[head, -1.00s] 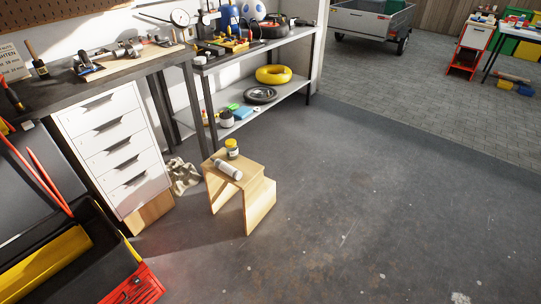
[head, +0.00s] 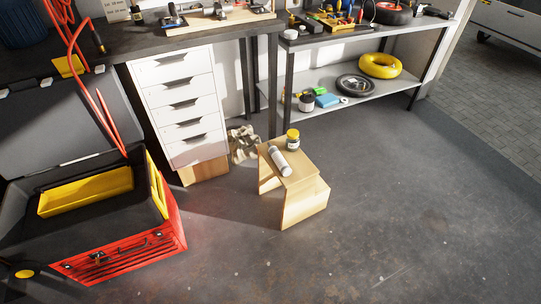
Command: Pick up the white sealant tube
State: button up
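The white sealant tube (head: 280,163) lies on its side on top of a small wooden step stool (head: 305,204) in the middle of the head view. A small jar with a yellow lid (head: 293,140) stands upright on the stool just behind the tube, to its upper right. My gripper does not show in this view.
A red toolbox (head: 120,255) stands open on the floor at the left. A white drawer unit (head: 180,110) stands behind the stool under the workbench. A crumpled cloth (head: 243,144) lies beside it. The floor (head: 390,220) right of the stool is clear.

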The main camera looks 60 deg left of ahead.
aim_at(286, 171)
jog(key=u, duration=0.55)
jog(key=i, duration=0.7)
jog(key=u, duration=1.25)
jog(key=i, duration=0.35)
jog(key=u, duration=0.25)
